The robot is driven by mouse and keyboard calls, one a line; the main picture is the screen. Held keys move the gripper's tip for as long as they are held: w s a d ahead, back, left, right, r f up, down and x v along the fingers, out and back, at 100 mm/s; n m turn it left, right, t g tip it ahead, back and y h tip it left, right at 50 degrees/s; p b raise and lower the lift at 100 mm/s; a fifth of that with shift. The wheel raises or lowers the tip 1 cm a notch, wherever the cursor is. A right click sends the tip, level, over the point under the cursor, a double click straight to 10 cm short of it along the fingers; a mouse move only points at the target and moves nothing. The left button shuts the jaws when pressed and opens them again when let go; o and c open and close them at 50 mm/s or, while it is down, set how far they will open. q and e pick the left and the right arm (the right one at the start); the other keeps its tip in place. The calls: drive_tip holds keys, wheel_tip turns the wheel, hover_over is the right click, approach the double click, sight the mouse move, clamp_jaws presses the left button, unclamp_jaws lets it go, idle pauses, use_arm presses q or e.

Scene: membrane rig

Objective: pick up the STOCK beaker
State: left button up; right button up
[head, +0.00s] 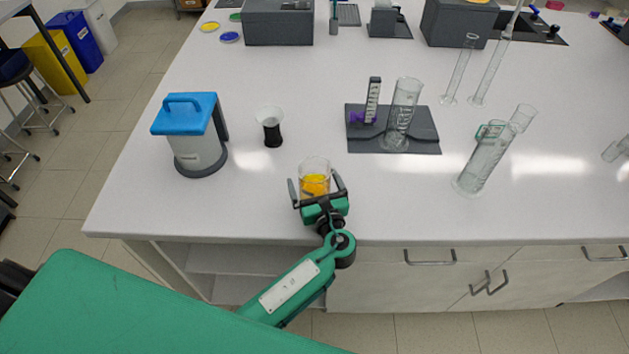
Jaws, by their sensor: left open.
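A clear glass beaker with orange-yellow contents (314,167) stands near the front edge of the white bench. No STOCK label is readable on it, so I cannot tell for sure that it is the STOCK beaker. My left gripper (316,187) reaches it from the front. Its jaws are open, one finger on the left and one on the right of the beaker's lower part. I cannot tell whether either finger touches the glass. The gripper's palm hides the beaker's base. My right gripper is out of view.
A blue-lidded container (197,147) and a black-based clear cup (272,133) stand to the left. A dark mat (420,146) holding a glass cylinder (403,105) lies at the back right. Another cylinder (480,165) stands further right. The bench beside the beaker is clear.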

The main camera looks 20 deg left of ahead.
use_arm(q)
drive_tip(key=c, duration=1.3)
drive_tip(key=shift+r, duration=0.2)
